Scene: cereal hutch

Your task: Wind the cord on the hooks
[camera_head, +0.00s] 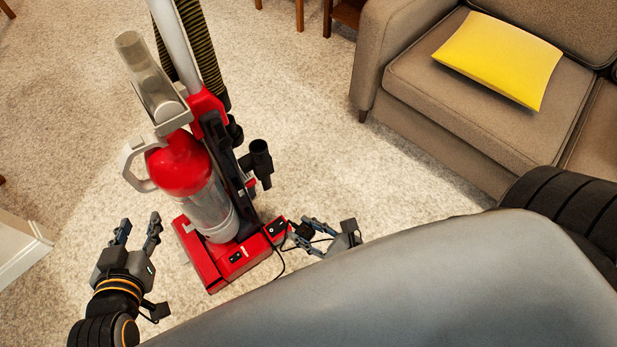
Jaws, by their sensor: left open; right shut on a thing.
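A red upright vacuum cleaner (181,165) stands on the carpet, with its red base (206,268) towards me. A thin black cord (281,266) hangs in a loop at the base's right side. My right gripper (303,234) is beside the base's right end, shut on a dark piece at the end of the cord, which looks like the plug. My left gripper (139,229) is open and empty, left of the base and apart from it. Black fittings (259,160) stick out on the vacuum's right side; I cannot tell whether they are the cord hooks.
A brown sofa (440,110) with a yellow cushion (499,60) stands at the right. A white furniture corner (22,246) is at the left edge. Wooden legs show at the top. The carpet (75,120) left of the vacuum is clear. My own large grey arm link covers the lower right.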

